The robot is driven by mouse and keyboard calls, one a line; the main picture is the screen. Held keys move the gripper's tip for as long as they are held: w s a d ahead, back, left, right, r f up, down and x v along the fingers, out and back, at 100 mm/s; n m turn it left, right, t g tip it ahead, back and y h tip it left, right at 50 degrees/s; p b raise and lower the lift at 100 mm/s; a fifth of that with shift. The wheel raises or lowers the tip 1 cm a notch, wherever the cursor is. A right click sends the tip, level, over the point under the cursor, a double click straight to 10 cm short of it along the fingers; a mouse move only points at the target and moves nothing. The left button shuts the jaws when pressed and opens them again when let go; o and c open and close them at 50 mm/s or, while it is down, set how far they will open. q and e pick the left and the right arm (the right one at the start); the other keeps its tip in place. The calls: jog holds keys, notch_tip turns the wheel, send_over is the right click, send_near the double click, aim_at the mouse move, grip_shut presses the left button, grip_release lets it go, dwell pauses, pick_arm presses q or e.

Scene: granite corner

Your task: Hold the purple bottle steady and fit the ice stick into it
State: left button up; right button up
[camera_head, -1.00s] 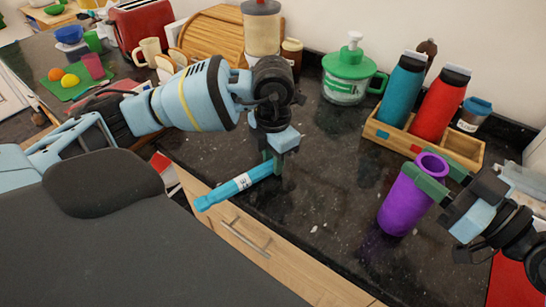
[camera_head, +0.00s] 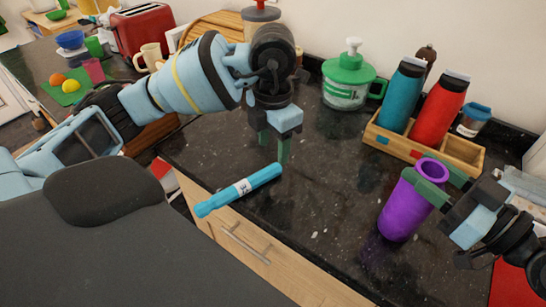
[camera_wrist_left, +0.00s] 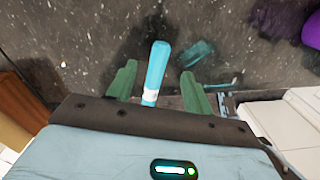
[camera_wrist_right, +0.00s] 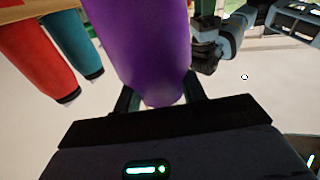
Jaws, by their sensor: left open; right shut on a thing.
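The ice stick (camera_head: 225,197) is a light blue rod with a white label. It lies slanted at the counter's front edge, its lower left end appearing to reach past the edge. My left gripper (camera_head: 273,150) is open and empty above its right end, fingers pointing down. In the left wrist view the stick (camera_wrist_left: 156,68) shows between the spread fingers. The purple bottle (camera_head: 405,208) is open-topped and slightly tilted. My right gripper (camera_head: 436,180) is shut on it near the rim. The bottle (camera_wrist_right: 145,45) fills the middle of the right wrist view. I cannot tell whether its base touches the counter.
A wooden tray (camera_head: 462,160) holding a teal bottle (camera_head: 403,95) and a red bottle (camera_head: 438,107) stands behind the purple bottle. A green-lidded jar (camera_head: 346,82) is at the back wall. The dark counter between the stick and the purple bottle is clear.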

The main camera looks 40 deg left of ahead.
pick_arm(q)
jog(key=shift+r, duration=2.8)
